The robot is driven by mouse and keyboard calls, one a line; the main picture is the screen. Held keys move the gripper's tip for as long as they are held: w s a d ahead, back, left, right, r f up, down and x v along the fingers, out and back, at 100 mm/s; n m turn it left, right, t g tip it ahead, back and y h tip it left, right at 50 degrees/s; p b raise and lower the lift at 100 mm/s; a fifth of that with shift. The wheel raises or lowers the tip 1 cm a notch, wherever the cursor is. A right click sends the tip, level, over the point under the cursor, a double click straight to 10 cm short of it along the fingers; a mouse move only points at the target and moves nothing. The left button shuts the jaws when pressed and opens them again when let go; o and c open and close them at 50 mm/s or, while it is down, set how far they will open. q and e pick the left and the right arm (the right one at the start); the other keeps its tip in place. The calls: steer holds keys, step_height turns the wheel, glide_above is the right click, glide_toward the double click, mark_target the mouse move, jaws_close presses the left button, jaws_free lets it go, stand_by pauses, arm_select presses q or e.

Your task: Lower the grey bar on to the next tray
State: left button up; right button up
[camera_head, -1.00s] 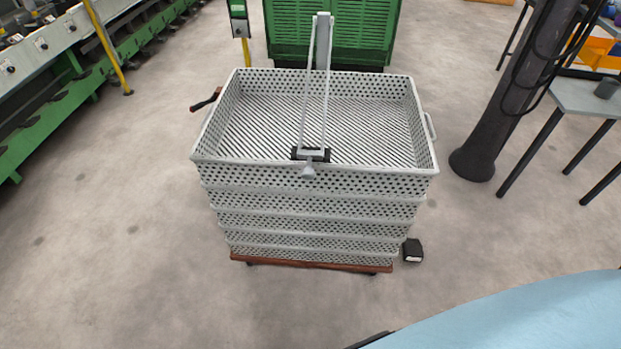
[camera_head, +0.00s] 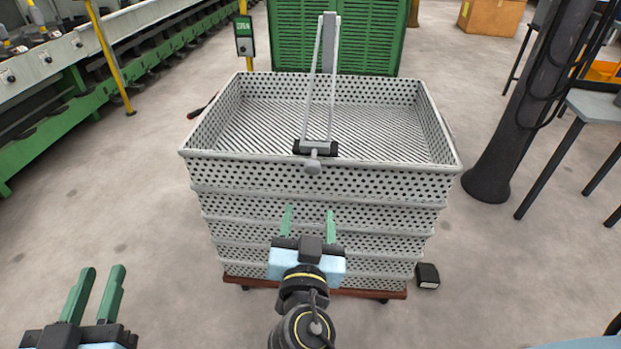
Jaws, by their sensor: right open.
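The grey bar (camera_head: 328,45) stands raised above a light grey perforated tray (camera_head: 320,180), the top one of a stack. Thin grey rods run down from its upper end to a black block (camera_head: 315,148) at the tray's near rim. A grey knob (camera_head: 312,165) sticks out in front of the block. My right gripper (camera_head: 308,210) is open and empty, its green fingers pointing at the stack's near side, below the knob. My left gripper (camera_head: 103,268) is open and empty at the lower left, apart from the stack. The top tray looks empty.
The stack stands on a reddish-brown wheeled base (camera_head: 320,288). A small black box (camera_head: 428,275) lies at its right. A green cabinet (camera_head: 380,40) stands behind. A dark column (camera_head: 490,180) and a table (camera_head: 600,108) are at the right.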

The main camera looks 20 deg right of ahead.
mark_target(313, 172)
steer(key=x, duration=1.2)
steer(key=shift+d+r, duration=0.1)
steer(key=shift+r, duration=0.1)
arm_select(q)
steer(key=shift+s+d+r+t+h, duration=0.15)
steer(key=shift+r+t+h, duration=0.2)
steer(key=shift+r, duration=0.5)
arm_select(e)
steer(key=shift+w+d, duration=0.3)
steer(key=shift+w, duration=0.3)
jaws_close()
